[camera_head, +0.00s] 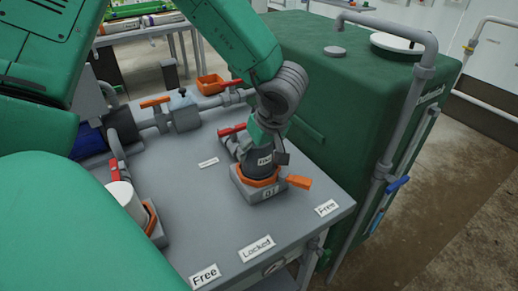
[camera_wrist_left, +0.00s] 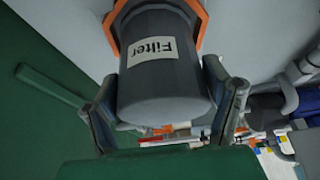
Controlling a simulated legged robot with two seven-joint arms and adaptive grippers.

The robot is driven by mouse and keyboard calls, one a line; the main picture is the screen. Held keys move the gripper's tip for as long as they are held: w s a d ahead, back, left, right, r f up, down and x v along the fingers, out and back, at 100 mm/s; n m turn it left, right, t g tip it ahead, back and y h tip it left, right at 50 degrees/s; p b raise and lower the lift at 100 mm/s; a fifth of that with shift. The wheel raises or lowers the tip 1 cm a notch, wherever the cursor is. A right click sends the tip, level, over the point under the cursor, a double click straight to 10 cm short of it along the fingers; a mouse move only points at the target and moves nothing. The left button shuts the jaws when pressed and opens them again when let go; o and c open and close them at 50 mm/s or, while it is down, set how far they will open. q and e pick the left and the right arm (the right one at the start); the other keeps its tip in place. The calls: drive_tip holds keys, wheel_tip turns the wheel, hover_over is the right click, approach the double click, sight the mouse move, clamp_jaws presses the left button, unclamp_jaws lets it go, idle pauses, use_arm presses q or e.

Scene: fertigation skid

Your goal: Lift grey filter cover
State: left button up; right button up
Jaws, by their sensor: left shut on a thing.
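The grey filter cover (camera_head: 264,161) is a dark grey cylinder with a white label. It stands upright in an orange ring (camera_head: 258,182) on a grey base marked 01. In the left wrist view the cover (camera_wrist_left: 167,85) fills the middle, its label reading "Filter". My left gripper (camera_head: 267,146) comes down on the cover from above and is shut on it. Its fingers (camera_wrist_left: 162,85) lie on either side of the cover in the wrist view. The gripper hides the cover's top in the head view. My right gripper is not in view.
An orange handle (camera_head: 298,182) sticks out right of the base. A white cylinder (camera_head: 127,200) stands in another holder at left. Pipes with red and orange handles run behind. A large green tank (camera_head: 365,110) stands at right. The front tabletop, with "Free" and "Locked" labels, is clear.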

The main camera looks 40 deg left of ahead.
use_arm(q)
drive_tip(key=shift+f, duration=0.1)
drive_tip(key=shift+d+r, duration=0.1)
drive_tip(key=shift+r, duration=0.15)
wheel_tip(320, 180, up, 10)
drive_tip(key=p, duration=0.3)
drive_tip(key=shift+f+p, duration=0.2)
drive_tip(key=shift+p, duration=0.15)
drive_tip(key=shift+r+p, duration=0.55)
drive_tip(key=shift+p, duration=0.05)
drive_tip(key=shift+r+p, duration=0.35)
drive_tip(key=shift+p, duration=0.25)
drive_tip(key=shift+f, duration=0.1)
drive_tip(key=shift+a, duration=0.2)
drive_tip(key=shift+f, duration=0.1)
